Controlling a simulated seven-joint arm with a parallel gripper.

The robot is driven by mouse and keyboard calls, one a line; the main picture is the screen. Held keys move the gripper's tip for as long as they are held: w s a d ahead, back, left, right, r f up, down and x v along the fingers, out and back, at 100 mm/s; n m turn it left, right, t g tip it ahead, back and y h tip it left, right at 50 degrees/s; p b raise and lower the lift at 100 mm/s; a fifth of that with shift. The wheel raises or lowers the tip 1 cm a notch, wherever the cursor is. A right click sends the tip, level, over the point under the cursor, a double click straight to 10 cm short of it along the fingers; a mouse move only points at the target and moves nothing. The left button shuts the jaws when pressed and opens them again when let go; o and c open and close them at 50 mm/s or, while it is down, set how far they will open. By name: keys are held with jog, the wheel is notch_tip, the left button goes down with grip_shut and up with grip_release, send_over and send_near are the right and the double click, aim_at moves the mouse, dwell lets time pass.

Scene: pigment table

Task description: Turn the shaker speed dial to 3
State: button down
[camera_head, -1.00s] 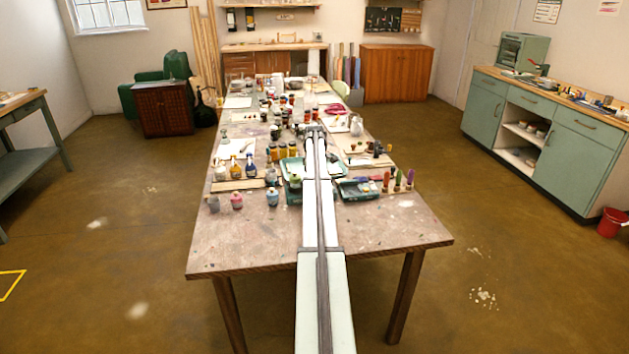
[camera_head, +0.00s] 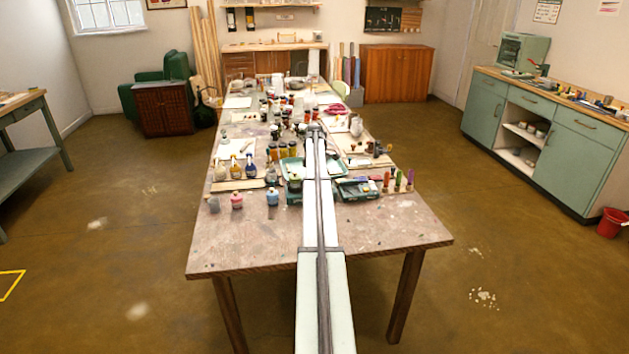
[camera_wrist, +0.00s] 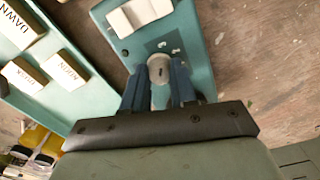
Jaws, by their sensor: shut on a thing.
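The shaker (camera_wrist: 198,40) is a flat teal box in the wrist view, with a white part (camera_wrist: 140,14) on its top. Its round, pale grey speed dial (camera_wrist: 159,69) has a small dark mark on its face. My gripper (camera_wrist: 157,80) has its two blue fingers on either side of the dial and is shut on it. In the head view my arm reaches along the table and hides the gripper and the dial.
A teal tray (camera_wrist: 62,97) with labelled cream blocks lies left of the shaker in the wrist view. Bottles with yellow contents (camera_wrist: 40,140) stand at lower left. Bare tabletop (camera_wrist: 265,50) is on the right. The table (camera_head: 240,250) is crowded beyond its clear near end.

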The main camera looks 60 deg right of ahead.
jog(key=c, duration=0.9)
grip_release()
jog(key=shift+r, duration=0.1)
notch_tip(320, 180, up, 14)
jog(key=shift+f, duration=0.2)
